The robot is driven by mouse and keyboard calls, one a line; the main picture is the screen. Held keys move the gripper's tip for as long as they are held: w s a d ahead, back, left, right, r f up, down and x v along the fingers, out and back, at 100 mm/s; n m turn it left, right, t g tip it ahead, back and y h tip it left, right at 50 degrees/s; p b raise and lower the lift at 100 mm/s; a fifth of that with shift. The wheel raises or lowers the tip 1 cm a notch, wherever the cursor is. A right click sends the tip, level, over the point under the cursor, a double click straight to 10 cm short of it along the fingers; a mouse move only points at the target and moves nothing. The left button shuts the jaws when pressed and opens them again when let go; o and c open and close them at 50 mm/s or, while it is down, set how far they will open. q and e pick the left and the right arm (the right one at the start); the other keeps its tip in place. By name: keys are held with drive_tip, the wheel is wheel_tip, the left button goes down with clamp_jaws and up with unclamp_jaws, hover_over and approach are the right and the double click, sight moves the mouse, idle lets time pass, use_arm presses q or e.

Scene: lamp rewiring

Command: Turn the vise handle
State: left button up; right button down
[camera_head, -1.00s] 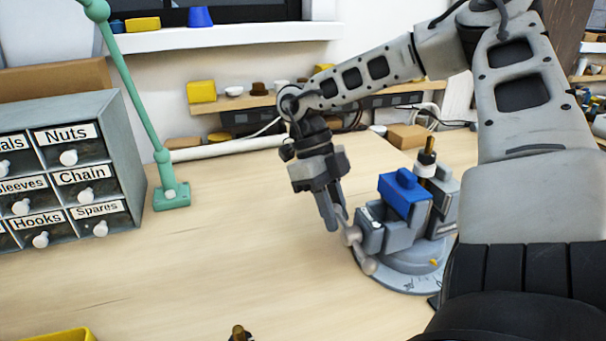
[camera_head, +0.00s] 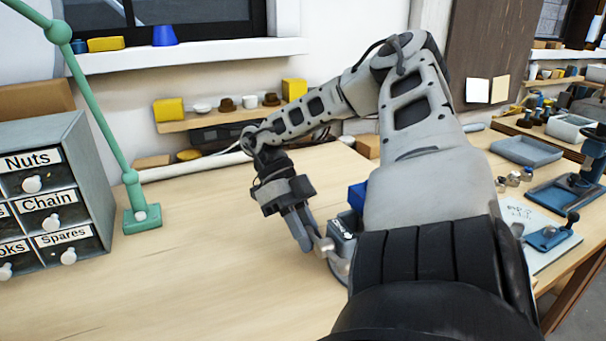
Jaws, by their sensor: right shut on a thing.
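The vise (camera_head: 342,240) stands on the wooden bench and is mostly hidden behind my right arm. A bit of a blue block (camera_head: 357,196) shows above it. The vise handle (camera_head: 327,246) is a light metal bar with rounded ends on the vise's left side. My right gripper (camera_head: 307,243) points down at the handle, with its fingers closed at the handle's upper end. How deeply the fingers hold the bar is too small to tell. My left gripper is not in view.
A drawer cabinet (camera_head: 78,150) and a green lamp stand (camera_head: 142,217) are at the left. The bench (camera_head: 190,285) is clear in front and left of the vise. A shelf with small items (camera_head: 230,114) runs behind. Another work area with a blue-grey tray (camera_head: 526,151) is at right.

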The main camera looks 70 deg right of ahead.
drive_tip(key=shift+s, duration=0.1)
drive_tip(key=c, duration=1.4)
unclamp_jaws()
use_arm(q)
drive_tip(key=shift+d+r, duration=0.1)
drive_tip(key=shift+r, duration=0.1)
use_arm(e)
drive_tip(key=shift+o, duration=0.7)
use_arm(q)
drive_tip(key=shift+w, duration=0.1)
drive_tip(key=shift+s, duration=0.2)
use_arm(e)
drive_tip(key=v, duration=1.6)
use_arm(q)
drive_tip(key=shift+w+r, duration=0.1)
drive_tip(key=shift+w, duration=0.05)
use_arm(e)
drive_tip(key=shift+a, duration=0.1)
drive_tip(key=shift+s, duration=0.1)
